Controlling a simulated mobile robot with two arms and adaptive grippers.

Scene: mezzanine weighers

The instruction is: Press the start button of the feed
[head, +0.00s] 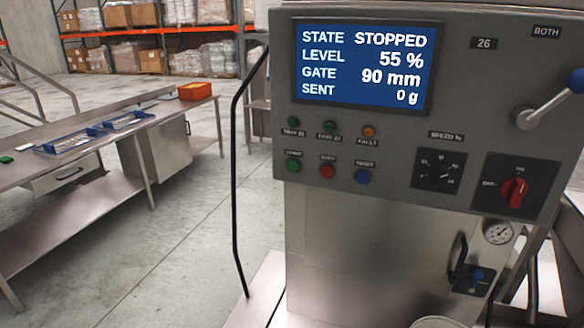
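The grey control panel (460,70) fills the upper right of the head view. Its blue screen (362,65) reads STATE STOPPED, LEVEL 55 %, GATE 90 mm, SENT 0 g. Below it a row of three push buttons shows: a green button (293,165) at the left, a red button (326,170) in the middle and a blue button (362,176) at the right. The small labels above them are too blurred to read surely; the green one's seems to say START. Neither of my grippers is in view.
Small indicator lamps (330,126) sit above the buttons. A black dial (439,170), a red rotary switch (514,191) and a blue-knobbed lever (550,100) are to the right. A steel bench (100,205) stands left; floor between is clear.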

